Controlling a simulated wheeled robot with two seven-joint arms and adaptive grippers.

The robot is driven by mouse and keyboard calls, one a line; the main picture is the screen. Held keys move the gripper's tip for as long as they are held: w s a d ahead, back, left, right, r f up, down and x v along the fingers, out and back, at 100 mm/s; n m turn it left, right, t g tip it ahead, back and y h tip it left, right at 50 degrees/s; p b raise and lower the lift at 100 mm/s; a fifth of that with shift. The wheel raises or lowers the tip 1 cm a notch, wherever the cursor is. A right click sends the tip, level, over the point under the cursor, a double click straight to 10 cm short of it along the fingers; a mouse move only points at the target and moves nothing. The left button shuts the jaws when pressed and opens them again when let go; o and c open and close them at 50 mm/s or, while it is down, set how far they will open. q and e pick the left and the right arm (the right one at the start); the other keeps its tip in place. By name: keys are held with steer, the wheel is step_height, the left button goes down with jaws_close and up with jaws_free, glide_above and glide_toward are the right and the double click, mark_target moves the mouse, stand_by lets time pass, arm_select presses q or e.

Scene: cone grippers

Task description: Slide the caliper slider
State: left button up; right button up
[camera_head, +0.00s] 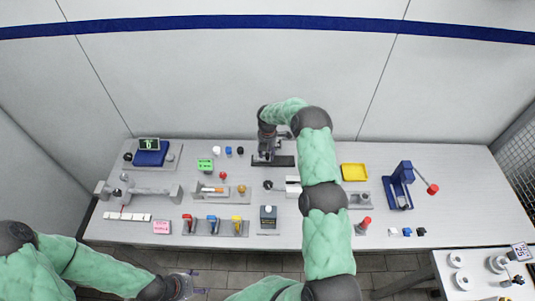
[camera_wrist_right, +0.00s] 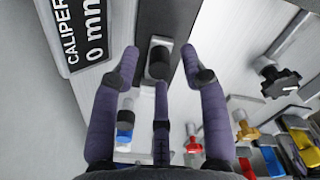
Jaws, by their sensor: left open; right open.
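The caliper (camera_head: 286,161) lies as a dark bar at the back middle of the table, partly hidden under my right arm. In the right wrist view its black slider knob (camera_wrist_right: 159,62) sits on a grey carriage on the dark beam. A sign (camera_wrist_right: 80,28) beside it reads "CALIPER 0 mm". My right gripper (camera_head: 267,153) is over the bar's left part. In the wrist view its purple fingers (camera_wrist_right: 159,60) are spread, with the knob seen between the tips; contact cannot be told. My left gripper (camera_head: 190,284) is open and empty, in front of the table's front edge, low in the head view.
Left of the caliper are small blocks (camera_head: 228,151) and a green label (camera_head: 205,164). Colored switches (camera_head: 213,225) are at front. A side table (camera_head: 450,262) is at lower right.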

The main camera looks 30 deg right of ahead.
steer(key=shift+f, duration=0.45)
jaws_close()
steer(key=shift+s+d+b, duration=0.35)
steer(key=shift+s+d, duration=0.1)
steer(key=shift+d, duration=0.3)
steer(key=shift+s+d+b, duration=0.3)
steer(key=shift+s+d, duration=0.2)
steer(key=shift+d, duration=0.3)
steer(key=shift+s+d+b, duration=0.35)
steer(key=shift+s+d, duration=0.1)
steer(key=shift+d, duration=0.3)
steer(key=shift+c, duration=1.6)
jaws_free()
steer(key=o, duration=0.3)
steer(key=shift+d, duration=0.1)
steer(key=shift+r, duration=0.1)
